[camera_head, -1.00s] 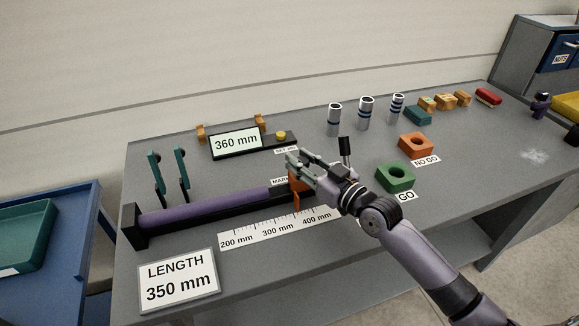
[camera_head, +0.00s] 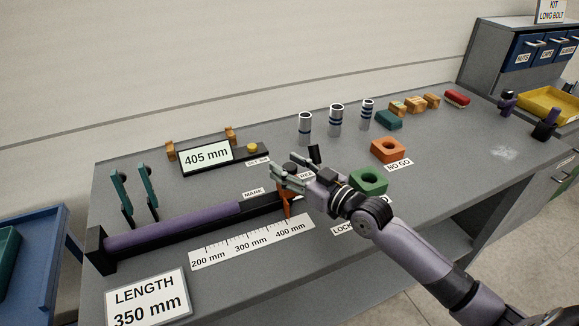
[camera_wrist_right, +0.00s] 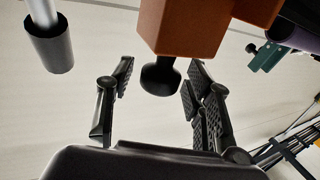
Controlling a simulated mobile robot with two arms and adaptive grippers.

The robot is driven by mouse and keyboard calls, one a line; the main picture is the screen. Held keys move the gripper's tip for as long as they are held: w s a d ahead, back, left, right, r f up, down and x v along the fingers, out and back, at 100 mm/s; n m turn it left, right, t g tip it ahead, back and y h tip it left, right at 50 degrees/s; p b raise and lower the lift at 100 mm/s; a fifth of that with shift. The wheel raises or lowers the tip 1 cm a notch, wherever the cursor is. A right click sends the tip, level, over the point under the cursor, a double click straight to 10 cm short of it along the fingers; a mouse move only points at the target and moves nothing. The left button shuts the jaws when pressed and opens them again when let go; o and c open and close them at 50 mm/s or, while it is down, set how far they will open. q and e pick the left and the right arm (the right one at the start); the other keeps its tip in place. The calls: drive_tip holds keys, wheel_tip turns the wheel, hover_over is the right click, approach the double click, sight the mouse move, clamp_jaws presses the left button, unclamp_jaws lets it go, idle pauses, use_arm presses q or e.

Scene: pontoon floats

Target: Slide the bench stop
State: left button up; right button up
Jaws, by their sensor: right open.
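The orange bench stop (camera_head: 285,203) sits on the dark rail beside the purple bar (camera_head: 175,226), its pointer near the 400 mm mark of the scale (camera_head: 252,243). The display (camera_head: 207,156) reads 405 mm. The length card (camera_head: 148,302) reads 350 mm. My right gripper (camera_head: 279,174) is at the stop. In the right wrist view its open fingers (camera_wrist_right: 160,72) stand on either side of the black knob (camera_wrist_right: 160,80) under the orange block (camera_wrist_right: 190,28), with gaps visible. A black-handled lever (camera_head: 314,154) stands just behind my gripper. My left gripper is out of view.
A green GO block (camera_head: 368,182) and an orange NO GO block (camera_head: 388,149) lie right of my gripper. Several banded metal cylinders (camera_head: 336,120) stand behind. Two teal-handled tools (camera_head: 147,187) stand at the left. The right part of the bench (camera_head: 480,135) has free room.

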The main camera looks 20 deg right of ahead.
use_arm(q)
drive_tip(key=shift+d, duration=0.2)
use_arm(e)
drive_tip(key=v, duration=1.2)
idle(0.4)
